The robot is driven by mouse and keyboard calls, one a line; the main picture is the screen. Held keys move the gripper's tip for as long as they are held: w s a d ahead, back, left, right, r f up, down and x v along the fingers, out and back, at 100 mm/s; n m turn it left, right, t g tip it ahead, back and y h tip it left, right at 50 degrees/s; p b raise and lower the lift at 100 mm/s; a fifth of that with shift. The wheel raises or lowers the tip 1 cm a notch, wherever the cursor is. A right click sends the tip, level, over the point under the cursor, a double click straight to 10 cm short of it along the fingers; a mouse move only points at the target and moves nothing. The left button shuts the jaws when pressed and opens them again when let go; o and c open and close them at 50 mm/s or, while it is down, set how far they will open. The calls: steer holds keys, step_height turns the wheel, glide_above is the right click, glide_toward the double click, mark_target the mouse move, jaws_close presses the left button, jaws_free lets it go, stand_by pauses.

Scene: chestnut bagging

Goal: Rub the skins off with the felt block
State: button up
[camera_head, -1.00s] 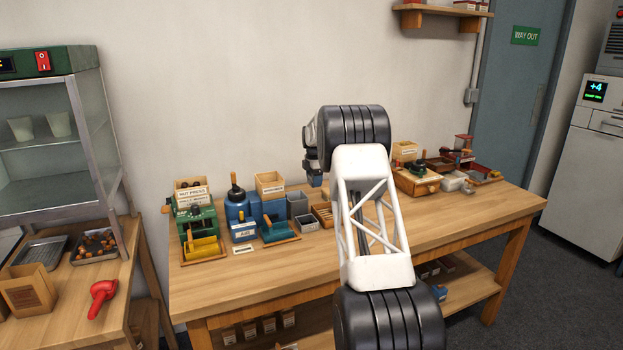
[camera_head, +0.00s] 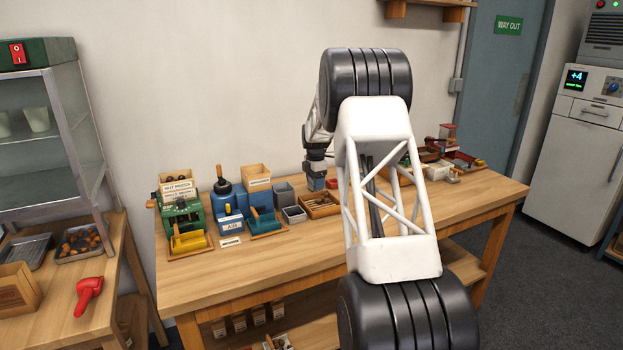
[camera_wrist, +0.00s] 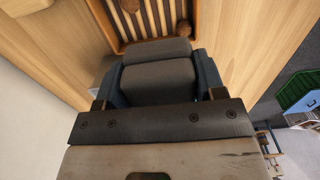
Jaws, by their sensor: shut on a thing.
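Whether the block touches the tray or a chestnut is hidden.
Further left are a blue bottle-shaped device (camera_head: 222,200) and a green nut press (camera_head: 183,215). Red trays (camera_head: 465,158) and small boxes sit at the bench's right end. The bench front (camera_head: 270,270) is clear.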

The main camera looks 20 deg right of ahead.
steer(key=shift+s, duration=0.55)
steer(key=shift+f, duration=0.1)
